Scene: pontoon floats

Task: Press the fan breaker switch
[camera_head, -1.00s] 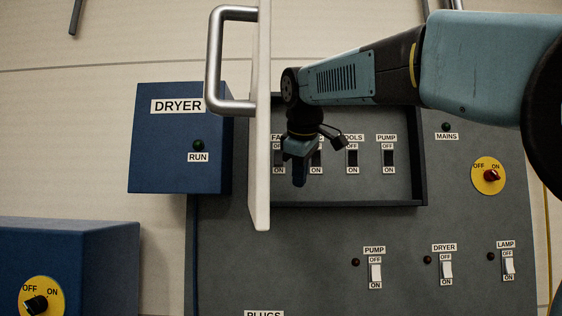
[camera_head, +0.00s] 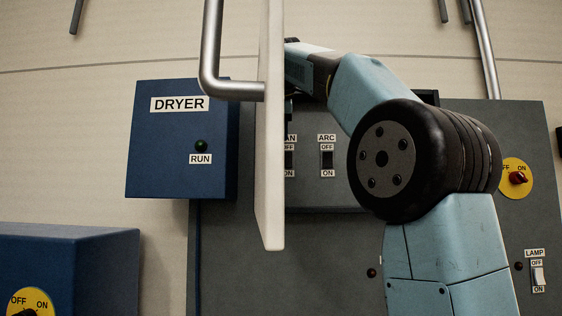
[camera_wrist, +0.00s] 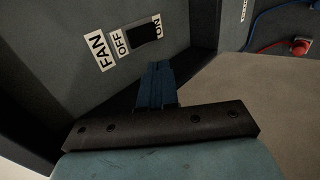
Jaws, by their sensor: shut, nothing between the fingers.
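The fan breaker switch (camera_wrist: 145,33) is a black rocker between white OFF and ON labels, beside a FAN label (camera_wrist: 97,50) in the wrist view. In the head view the fan switch (camera_head: 289,160) is partly cut off by the edge of the open cabinet door (camera_head: 270,150). My gripper (camera_wrist: 158,68) is shut and empty, its dark blue fingertips just below the switch in the wrist view. Contact is not clear; a small gap seems to show. In the head view the fingertips are hidden behind the door and my arm. I cannot tell which way the rocker is tipped.
The pale door stands edge-on with a steel handle (camera_head: 212,60), close to my wrist. The ARC switch (camera_head: 327,160) is just right of the fan switch. A blue DRYER box (camera_head: 180,150) is left. A red part (camera_wrist: 300,45) and blue cable show in the wrist view.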

